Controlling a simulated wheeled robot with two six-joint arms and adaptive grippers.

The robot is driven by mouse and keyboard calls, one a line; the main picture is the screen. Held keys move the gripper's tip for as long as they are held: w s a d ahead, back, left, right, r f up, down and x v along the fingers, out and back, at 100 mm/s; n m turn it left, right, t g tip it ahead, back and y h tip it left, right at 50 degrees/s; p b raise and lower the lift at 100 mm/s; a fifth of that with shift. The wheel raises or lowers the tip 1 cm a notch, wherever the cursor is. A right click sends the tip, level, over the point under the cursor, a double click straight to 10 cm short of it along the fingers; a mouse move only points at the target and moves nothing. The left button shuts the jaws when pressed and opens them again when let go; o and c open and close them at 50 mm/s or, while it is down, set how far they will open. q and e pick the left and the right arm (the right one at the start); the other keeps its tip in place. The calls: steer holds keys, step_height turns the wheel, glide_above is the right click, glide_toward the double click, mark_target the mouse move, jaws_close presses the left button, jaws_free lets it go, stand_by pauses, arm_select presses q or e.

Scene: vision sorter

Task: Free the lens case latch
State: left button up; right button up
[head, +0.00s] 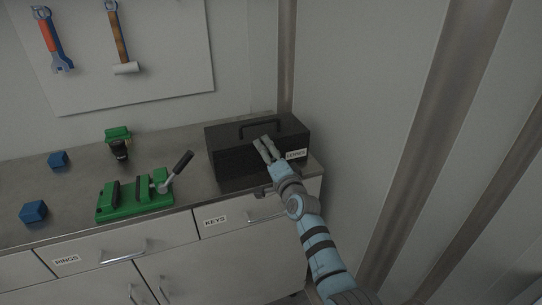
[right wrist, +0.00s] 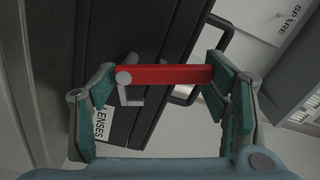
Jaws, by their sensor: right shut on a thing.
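The lens case (head: 232,160) is a closed black box with a handle on its lid and a LENSES label (head: 296,154) on its front. It stands at the right end of the counter. My right gripper (head: 263,143) is at the front of the case, left of the label. In the right wrist view a red latch bar (right wrist: 165,75) with a grey pivot lies between its teal-padded fingers. The gripper is shut on this bar. The latch is hidden behind my fingers in the head view. My left gripper is not in view.
Left of the case on the counter (head: 180,157) are a green fixture (head: 125,203) with a lever, a green-and-black item (head: 118,143) and two blue blocks (head: 34,211). A tool board (head: 170,60) hangs behind. A wall stands close on the right.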

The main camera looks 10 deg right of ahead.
steer(key=shift+r, duration=0.5)
steer(key=o, duration=1.6)
steer(key=shift+w+f, duration=0.15)
steer(key=shift+w, duration=0.05)
steer(key=shift+s, duration=0.15)
steer(key=s, duration=0.4)
steer(key=s+d, duration=0.1)
steer(key=s, duration=0.7)
steer(key=shift+d, duration=0.3)
steer(key=shift+w+f, duration=0.1)
steer(key=shift+w, duration=0.05)
